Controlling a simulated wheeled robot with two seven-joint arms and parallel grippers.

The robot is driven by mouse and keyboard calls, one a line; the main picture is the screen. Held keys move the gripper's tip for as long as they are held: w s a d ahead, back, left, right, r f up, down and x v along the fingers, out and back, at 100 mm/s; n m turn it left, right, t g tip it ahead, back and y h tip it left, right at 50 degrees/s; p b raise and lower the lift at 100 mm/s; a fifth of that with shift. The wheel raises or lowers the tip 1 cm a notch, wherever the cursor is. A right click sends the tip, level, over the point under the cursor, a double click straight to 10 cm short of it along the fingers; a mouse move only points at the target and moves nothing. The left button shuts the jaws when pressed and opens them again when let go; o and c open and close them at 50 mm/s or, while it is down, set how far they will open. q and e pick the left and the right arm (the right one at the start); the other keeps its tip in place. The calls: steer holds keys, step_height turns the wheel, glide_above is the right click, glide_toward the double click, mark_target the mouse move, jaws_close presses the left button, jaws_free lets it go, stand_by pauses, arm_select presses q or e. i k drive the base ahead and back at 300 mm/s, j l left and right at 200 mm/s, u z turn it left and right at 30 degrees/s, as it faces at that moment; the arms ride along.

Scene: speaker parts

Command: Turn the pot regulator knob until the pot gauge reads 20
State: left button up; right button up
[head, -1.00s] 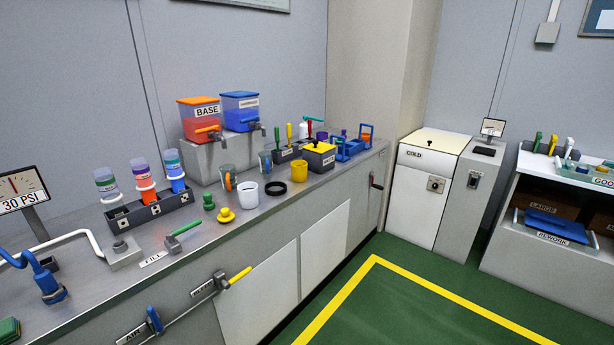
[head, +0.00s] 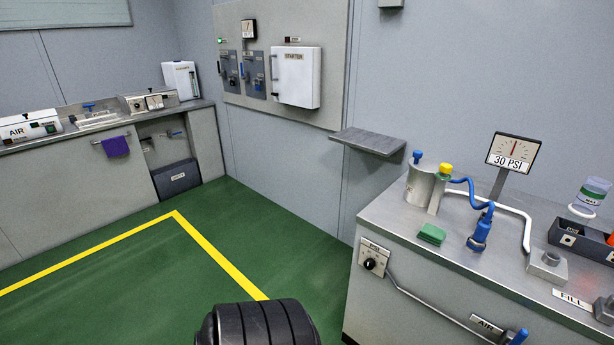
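A dark round knob (head: 369,264) sits on a white labelled plate on the front face of the right-hand counter, near its left corner. The label is too small to read surely. A gauge (head: 513,152) stands on a post at the back of that counter, with a red needle and a sign reading 30 PSI. Neither gripper's fingers show. A black ribbed part, seemingly mine, shows at the bottom edge.
A blue hose fitting (head: 481,228) and a green pad (head: 432,234) lie on the counter. A pipe handle (head: 430,308) runs along its front below the knob. A grey wall shelf (head: 380,141) juts out left of the counter. Green floor with a yellow line is clear to the left.

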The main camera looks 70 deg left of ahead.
mark_target(370, 264)
steer(key=u, duration=1.7)
